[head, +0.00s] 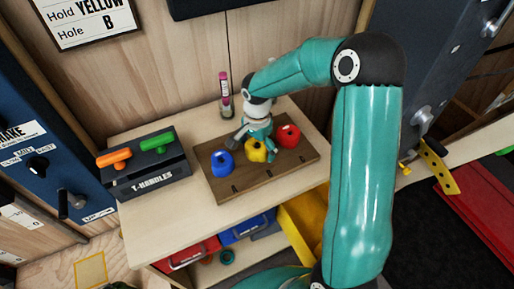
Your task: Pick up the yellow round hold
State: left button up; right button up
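The yellow round hold (258,152) is on the brown wooden board, between the blue hold (222,163) on its left and the red hold (288,135) on its right. My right gripper (254,139) points down right at the yellow hold and covers its upper back part. The gripper is small here, and I cannot tell whether its fingers are apart or touch the hold. The yellow hold appears to rest on the board. My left gripper is not in view.
The wooden board (223,187) lies on a light bench. A dark T-handles rack (155,176) with an orange and a green handle stands at left. A pink-and-dark tube (225,96) stands behind the board. Red, blue and yellow bins (306,222) are below. A sign reads "Hold YELLOW, Hole B" (88,18).

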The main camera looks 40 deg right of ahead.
jog(key=c, duration=1.1)
jog(key=shift+r, duration=0.1)
jog(key=shift+c, duration=0.2)
